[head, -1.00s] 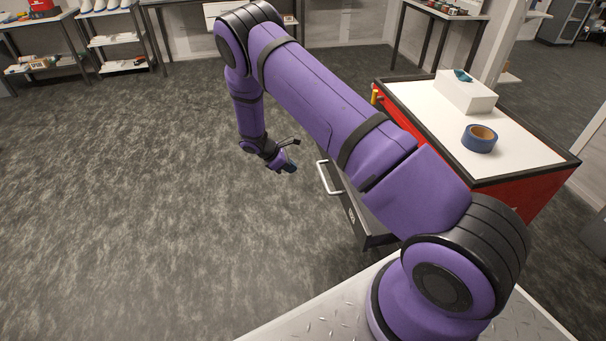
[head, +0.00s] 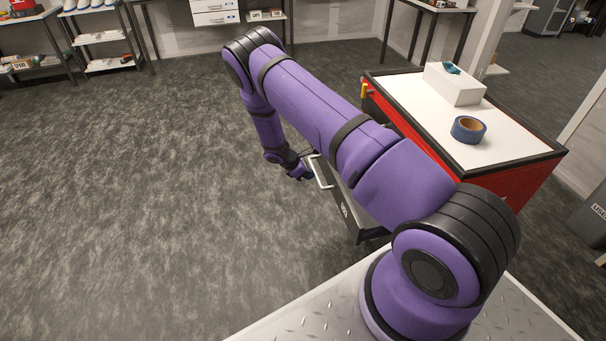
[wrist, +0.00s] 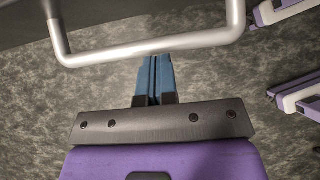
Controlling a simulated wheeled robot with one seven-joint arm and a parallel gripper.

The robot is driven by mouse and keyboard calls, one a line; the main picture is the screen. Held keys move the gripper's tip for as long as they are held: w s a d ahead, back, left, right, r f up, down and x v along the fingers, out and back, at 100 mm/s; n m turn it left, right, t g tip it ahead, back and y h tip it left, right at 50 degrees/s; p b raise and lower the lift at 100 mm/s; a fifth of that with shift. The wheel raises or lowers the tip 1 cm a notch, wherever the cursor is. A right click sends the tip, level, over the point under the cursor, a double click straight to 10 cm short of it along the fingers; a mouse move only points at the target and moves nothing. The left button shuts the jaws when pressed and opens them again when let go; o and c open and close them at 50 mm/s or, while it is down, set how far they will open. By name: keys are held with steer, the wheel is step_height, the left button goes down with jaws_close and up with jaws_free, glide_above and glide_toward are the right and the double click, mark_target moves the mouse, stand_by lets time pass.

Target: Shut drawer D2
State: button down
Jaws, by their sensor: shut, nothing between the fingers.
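A dark drawer front (head: 341,205) with a small white label stands pulled out from the red cabinet (head: 506,184). I cannot read the label clearly. My purple arm hides much of the drawer. Its pale bar handle (head: 322,174) faces left, and in the wrist view the silver handle (wrist: 150,48) crosses above my fingers. My gripper (head: 305,174) is at the handle's left side, low over the floor. In the wrist view my gripper's blue fingers (wrist: 154,62) are together and empty, with their tips at the handle bar. I cannot tell whether they touch it.
On the cabinet's white top (head: 413,101) stand a white box (head: 455,87) and a roll of blue tape (head: 468,130). The carpet (head: 140,200) to the left is open. Shelves and benches line the back wall.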

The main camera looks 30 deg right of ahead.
stand_by(0.3)
steer(key=s+d, duration=0.2)
steer(key=d, duration=0.7)
steer(key=s+d, duration=0.3)
steer(key=d, duration=0.6)
steer(key=s+d, duration=0.2)
steer(key=d, duration=0.7)
steer(key=shift+s, duration=0.4)
steer(key=shift+d, duration=0.2)
steer(key=shift+s+d+r, duration=0.1)
steer(key=shift+s+d, duration=0.05)
steer(key=shift+s, duration=0.05)
steer(key=a, duration=0.1)
steer(key=w+a, duration=0.1)
steer(key=a, duration=0.2)
steer(key=shift+w+a+r, duration=0.3)
steer(key=shift+w+r, duration=0.05)
steer(key=shift+r, duration=0.05)
steer(key=v, duration=0.9)
steer(key=shift+a+r, duration=0.25)
steer(key=shift+a, duration=0.05)
steer(key=shift+r, duration=0.1)
